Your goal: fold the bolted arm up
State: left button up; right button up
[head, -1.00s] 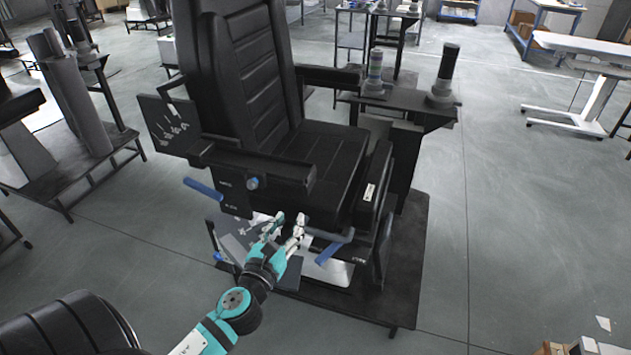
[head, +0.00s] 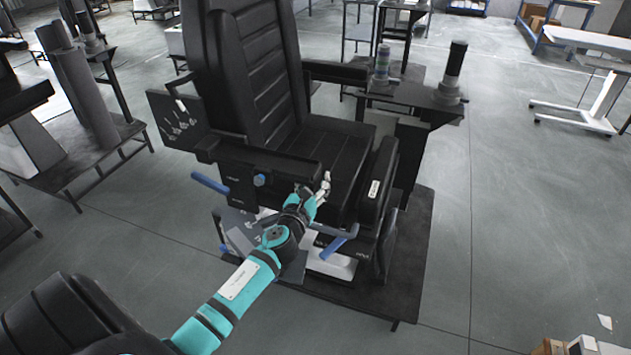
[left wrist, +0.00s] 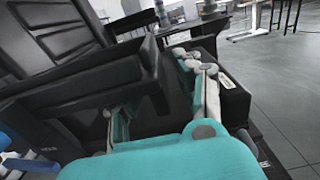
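The big black chair has a near armrest (head: 258,158), level, with a blue knob (head: 260,180) on the dark plate below it. The far armrest (head: 335,72) is also level. I cannot tell from the pictures which one is bolted. My left gripper (head: 314,187) is just in front of and below the near armrest's front end, beside the seat. In the left wrist view its two fingers are apart, with the armrest (left wrist: 85,85) beyond and to the left. No grip on it shows. The left finger is partly hidden. My right gripper is out of view.
Blue handles (head: 209,183) and (head: 340,243) stick out at the chair's side and front. A side panel with tool pictures (head: 180,122) stands left of the backrest. Open floor lies right.

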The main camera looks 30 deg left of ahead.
pick_arm(q)
grip_shut()
jog(key=shift+r, duration=0.1)
dwell(0.3)
